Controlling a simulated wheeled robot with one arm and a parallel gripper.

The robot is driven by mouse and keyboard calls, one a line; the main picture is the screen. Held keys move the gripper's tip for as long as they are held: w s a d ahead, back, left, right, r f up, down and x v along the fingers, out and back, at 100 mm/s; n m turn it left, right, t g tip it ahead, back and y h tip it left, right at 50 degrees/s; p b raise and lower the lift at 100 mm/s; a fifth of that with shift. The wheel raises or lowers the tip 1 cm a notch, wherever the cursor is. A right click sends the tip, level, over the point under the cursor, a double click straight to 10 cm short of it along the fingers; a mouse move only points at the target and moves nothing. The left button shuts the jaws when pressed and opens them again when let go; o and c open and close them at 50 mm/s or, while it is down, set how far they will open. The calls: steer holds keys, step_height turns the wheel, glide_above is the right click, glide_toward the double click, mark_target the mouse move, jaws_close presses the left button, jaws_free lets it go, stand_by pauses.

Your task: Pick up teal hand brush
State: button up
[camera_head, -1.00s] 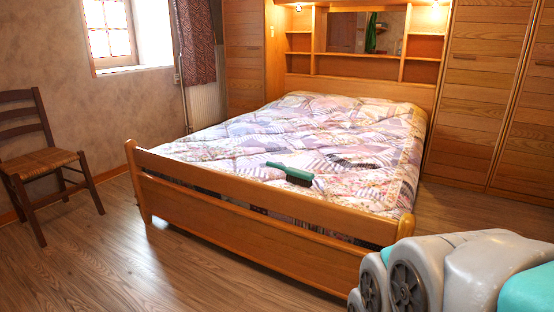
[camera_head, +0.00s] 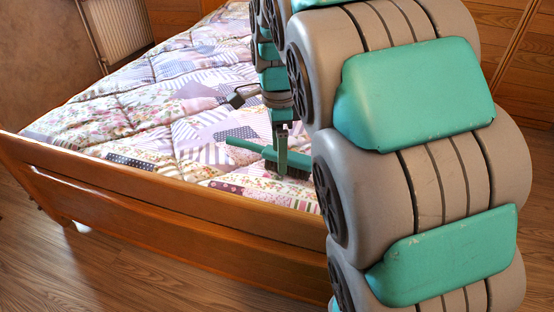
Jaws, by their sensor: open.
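The teal hand brush (camera_head: 247,147) lies on the patchwork bedspread near the footboard, its handle pointing left and its dark bristles at the right end, close to my arm. My gripper (camera_head: 282,164) points down at the brush from above. One finger shows in front of the brush, near where the handle meets the bristled head. The other finger is hidden, so I cannot tell whether the brush is between the two or whether they touch it. The jaws are open.
The bed's wooden footboard (camera_head: 170,205) runs across the front, between the floor and the mattress. The bedspread (camera_head: 120,105) is clear to the left of the brush. A radiator (camera_head: 122,32) stands at the back left. My arm covers much of the right side.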

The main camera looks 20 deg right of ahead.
mark_target(267, 148)
steer(key=w+m, duration=0.2)
steer(key=w, duration=0.1)
steer(key=w+m, duration=0.2)
steer(key=w, duration=0.1)
steer(key=w+a+f+m+b, duration=0.1)
steer(key=w+m, duration=0.1)
steer(key=w, duration=0.1)
steer(key=shift+w+f, duration=0.1)
steer(key=shift+w, duration=0.2)
step_height(267, 148, down, 2)
steer(key=shift+f, duration=0.15)
steer(key=shift+s+d+f+b, duration=0.1)
steer(key=shift+d+f+b, duration=0.1)
steer(key=shift+f, duration=1.15)
steer(key=shift+s+d+f+b, duration=0.1)
steer(key=shift+f+b, duration=0.1)
steer(key=shift+f, duration=1.15)
steer(key=shift+c, duration=0.3)
jaws_close()
